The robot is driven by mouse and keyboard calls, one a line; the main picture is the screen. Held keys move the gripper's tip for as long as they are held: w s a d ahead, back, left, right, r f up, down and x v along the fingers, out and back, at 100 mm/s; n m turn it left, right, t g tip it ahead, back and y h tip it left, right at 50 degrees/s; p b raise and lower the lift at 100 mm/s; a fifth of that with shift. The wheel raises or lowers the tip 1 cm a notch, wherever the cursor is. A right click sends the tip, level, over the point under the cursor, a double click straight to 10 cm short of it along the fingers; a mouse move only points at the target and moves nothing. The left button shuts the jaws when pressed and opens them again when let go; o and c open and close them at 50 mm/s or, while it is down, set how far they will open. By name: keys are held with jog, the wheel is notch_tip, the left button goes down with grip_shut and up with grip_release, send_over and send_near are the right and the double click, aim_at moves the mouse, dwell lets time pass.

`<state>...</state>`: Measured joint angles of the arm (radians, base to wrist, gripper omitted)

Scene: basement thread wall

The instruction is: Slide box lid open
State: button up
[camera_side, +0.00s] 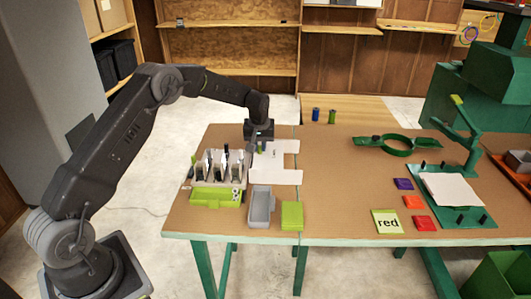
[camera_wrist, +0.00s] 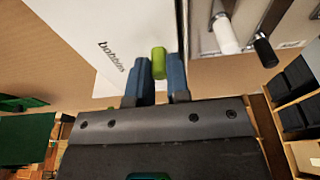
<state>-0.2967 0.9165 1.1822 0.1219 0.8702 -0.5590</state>
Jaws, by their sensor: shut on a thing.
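A grey open-topped box (camera_side: 261,206) stands near the table's front edge. A flat lime-green piece (camera_side: 292,215) lies against or just beside its right side; I cannot tell if they are joined. My gripper (camera_side: 259,144) is at the back of the table, well away from the grey box, with its fingers pointing down. In the wrist view, its two blue fingers (camera_wrist: 160,76) are shut on a small green cylinder (camera_wrist: 158,60), above or on a white lettered sheet (camera_wrist: 120,58). The cylinder's far end and its contact with the sheet are unclear.
A rack with several dark-and-white tools (camera_side: 222,168) stands left of the white sheet (camera_side: 276,168), with a green tray (camera_side: 215,197) in front. The table's middle is clear.

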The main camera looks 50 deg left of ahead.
jog(key=shift+w+d, duration=3.05)
jog(key=shift+w, duration=0.05)
jog(key=o, duration=0.8)
jog(key=shift+r, duration=0.1)
jog(key=shift+r, duration=2.95)
jog(key=shift+r, duration=1.95)
